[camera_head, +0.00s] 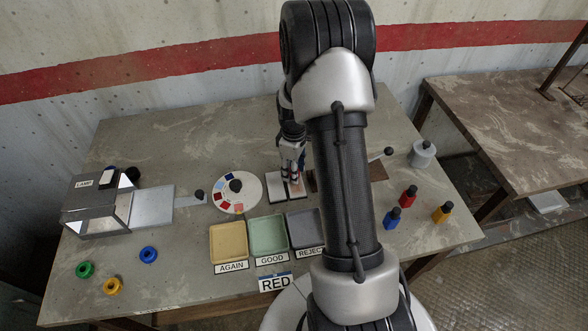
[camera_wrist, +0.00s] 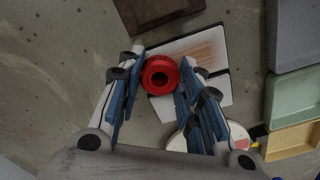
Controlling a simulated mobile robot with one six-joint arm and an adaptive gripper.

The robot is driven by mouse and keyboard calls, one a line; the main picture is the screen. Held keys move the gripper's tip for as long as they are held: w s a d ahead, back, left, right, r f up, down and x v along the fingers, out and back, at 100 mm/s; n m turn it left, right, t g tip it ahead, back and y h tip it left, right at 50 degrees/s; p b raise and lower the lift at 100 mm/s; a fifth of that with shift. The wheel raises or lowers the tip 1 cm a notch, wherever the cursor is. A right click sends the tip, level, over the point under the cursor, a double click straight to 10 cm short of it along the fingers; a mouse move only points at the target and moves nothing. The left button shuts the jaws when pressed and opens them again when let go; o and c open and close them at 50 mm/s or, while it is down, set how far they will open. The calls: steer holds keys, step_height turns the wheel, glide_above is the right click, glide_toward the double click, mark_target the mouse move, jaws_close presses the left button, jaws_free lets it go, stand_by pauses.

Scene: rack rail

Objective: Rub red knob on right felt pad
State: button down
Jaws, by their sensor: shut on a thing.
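A red knob (camera_wrist: 160,75), round with a dark hole in its middle, is between the fingers of my gripper (camera_wrist: 160,78) in the wrist view. My gripper (camera_head: 291,176) is shut on it, low over the felt pads in the head view. The right felt pad (camera_wrist: 194,46) is whitish with orange-red streaks across it. The left felt pad (camera_wrist: 217,92) lies beside it, past a dark dividing line, partly hidden by a finger. The knob overlaps the pads' edge in the wrist view. I cannot tell whether it touches the felt.
Yellow (camera_head: 229,241), green (camera_head: 268,234) and grey (camera_head: 304,226) trays stand in front of the pads. A colour disc (camera_head: 252,191) is left, beyond it a lamp box (camera_head: 95,212). A brown block (camera_wrist: 150,14) is by the right pad. Red, blue and yellow bottles (camera_head: 408,197) stand right.

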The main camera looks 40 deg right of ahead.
mark_target(298, 191)
steer(key=shift+s+a+f, duration=0.1)
steer(key=shift+s+a, duration=0.3)
steer(key=shift+s, duration=0.45)
steer(key=shift+s+a+r, duration=0.1)
steer(key=shift+s+a, duration=0.3)
steer(key=shift+s, duration=0.4)
steer(key=shift+s+a+f, duration=0.1)
steer(key=shift+s+a, duration=0.3)
steer(key=shift+s, duration=0.45)
steer(key=shift+w+d, duration=0.35)
steer(key=shift+w, duration=0.4)
steer(key=shift+w+d, duration=0.35)
steer(key=shift+w, duration=0.35)
steer(key=shift+w+d, duration=0.3)
steer(key=shift+w, duration=0.3)
steer(key=shift+w+d, duration=0.3)
steer(key=shift+w, duration=0.3)
steer(key=shift+r+p, duration=2.15)
steer(key=shift+r, duration=0.9)
